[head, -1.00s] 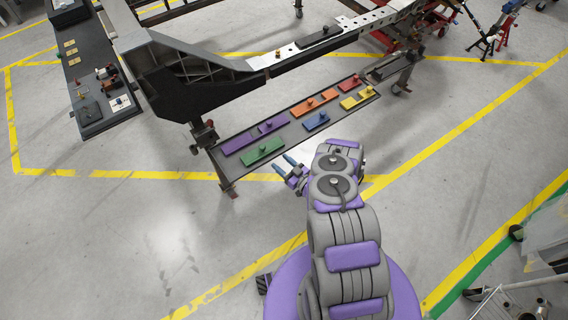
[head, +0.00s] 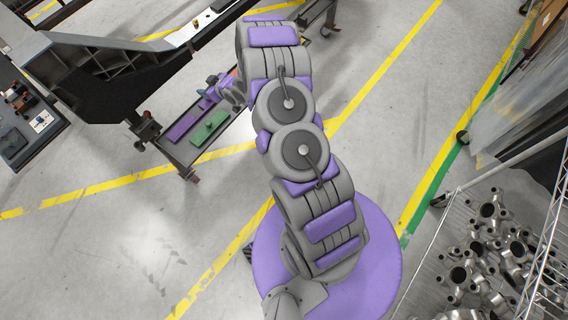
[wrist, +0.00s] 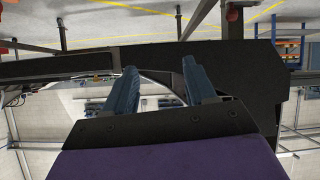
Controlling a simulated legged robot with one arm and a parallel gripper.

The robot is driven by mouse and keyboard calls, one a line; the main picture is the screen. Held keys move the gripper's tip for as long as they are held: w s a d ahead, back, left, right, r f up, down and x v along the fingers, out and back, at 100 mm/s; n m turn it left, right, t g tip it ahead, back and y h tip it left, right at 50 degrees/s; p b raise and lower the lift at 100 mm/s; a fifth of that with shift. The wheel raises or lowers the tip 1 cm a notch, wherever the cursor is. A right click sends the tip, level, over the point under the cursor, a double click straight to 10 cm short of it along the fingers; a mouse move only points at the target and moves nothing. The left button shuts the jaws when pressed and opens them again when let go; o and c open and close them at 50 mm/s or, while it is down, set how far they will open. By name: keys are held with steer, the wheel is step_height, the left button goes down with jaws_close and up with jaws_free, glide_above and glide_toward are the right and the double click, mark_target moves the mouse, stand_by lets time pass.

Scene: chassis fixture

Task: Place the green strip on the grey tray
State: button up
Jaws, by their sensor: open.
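The green strip (head: 209,127) lies flat with a small knob on top, on a long dark grey bench shelf (head: 187,152) under the chassis, near its front end. I cannot tell whether this shelf is the grey tray. My gripper (head: 210,84) is over the shelf in the head view, just above the green strip in the picture, by the purple strips. In the wrist view my gripper (wrist: 160,66) has its two blue fingers apart with nothing between them. The strip does not show there.
A purple strip (head: 182,127) lies left of the green one. The black chassis frame (head: 95,85) stands behind the shelf. A dark cart (head: 30,128) with small parts is at the left. A wire rack of metal fittings (head: 480,260) is at the lower right. The floor in front is clear.

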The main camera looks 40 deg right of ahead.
steer(key=s+r+m+g+h, duration=0.2)
steer(key=s+r+g+h, duration=0.3)
steer(key=s+r, duration=1.5)
steer(key=s+a+r+m+g, duration=0.1)
steer(key=s+r, duration=0.3)
steer(key=s, duration=0.7)
steer(key=s+a+r+m+g, duration=0.1)
steer(key=s+r+g, duration=0.2)
steer(key=s, duration=0.8)
steer(key=s+a+r+m+g+y, duration=0.1)
steer(key=s+r+g, duration=0.3)
steer(key=s, duration=0.7)
steer(key=shift+s+a+r, duration=0.15)
steer(key=shift+a+r, duration=0.05)
steer(key=shift+r, duration=0.15)
